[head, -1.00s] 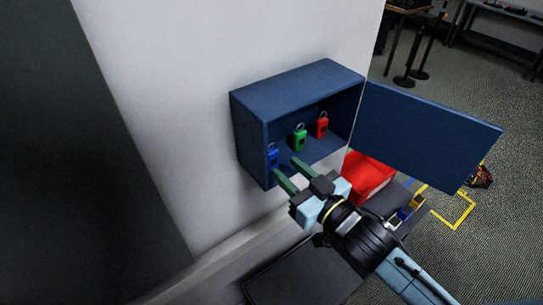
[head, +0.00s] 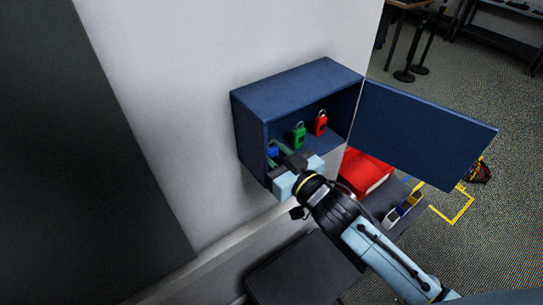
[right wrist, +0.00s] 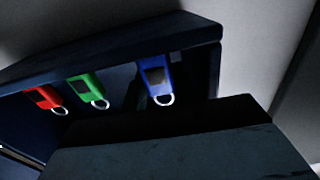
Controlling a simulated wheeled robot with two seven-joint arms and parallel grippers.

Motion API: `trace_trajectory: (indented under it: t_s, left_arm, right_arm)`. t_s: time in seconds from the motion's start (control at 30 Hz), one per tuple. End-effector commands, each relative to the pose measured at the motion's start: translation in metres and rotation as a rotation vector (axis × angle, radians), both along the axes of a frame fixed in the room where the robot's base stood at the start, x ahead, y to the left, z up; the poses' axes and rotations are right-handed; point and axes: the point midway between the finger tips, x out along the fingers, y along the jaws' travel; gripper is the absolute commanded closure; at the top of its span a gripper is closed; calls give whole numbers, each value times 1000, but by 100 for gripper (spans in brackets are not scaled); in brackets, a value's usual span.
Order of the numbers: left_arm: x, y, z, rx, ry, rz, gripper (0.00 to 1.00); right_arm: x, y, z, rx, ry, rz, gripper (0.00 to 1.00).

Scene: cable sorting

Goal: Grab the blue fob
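The blue fob (head: 272,152) hangs at the left end of the open blue key cabinet (head: 292,88). My right gripper (head: 277,153) reaches into the cabinet at the blue fob, its green fingers apart. The fingers partly hide the fob, and I cannot tell whether they touch it. In the right wrist view the blue fob (right wrist: 155,78) hangs clear to see with its metal ring, beyond the dark gripper body; the fingertips are not clear there. A green fob (head: 299,136) and a red fob (head: 321,123) hang to its right. My left gripper is not in view.
The cabinet door (head: 428,132) stands open to the right. A red bin (head: 364,172) and small containers (head: 403,211) are below it. The wall (head: 180,110) left of the cabinet is clear.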

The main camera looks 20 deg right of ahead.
Motion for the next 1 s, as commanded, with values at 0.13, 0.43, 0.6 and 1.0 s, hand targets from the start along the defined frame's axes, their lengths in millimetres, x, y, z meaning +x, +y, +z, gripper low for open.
trace_trajectory:
  t_s: [0.13, 0.43, 0.6, 1.0]
  left_arm:
    - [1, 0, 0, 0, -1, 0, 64]
    - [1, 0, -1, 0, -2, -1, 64]
    - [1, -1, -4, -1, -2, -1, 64]
    - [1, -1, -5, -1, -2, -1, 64]
  right_arm:
    - [0, 0, 0, 0, 0, 0, 93]
    - [-1, 0, 2, 0, -1, 0, 93]
    - [-4, -2, 11, 0, -3, 1, 93]
    - [-16, -6, 68, 0, 3, 1, 93]
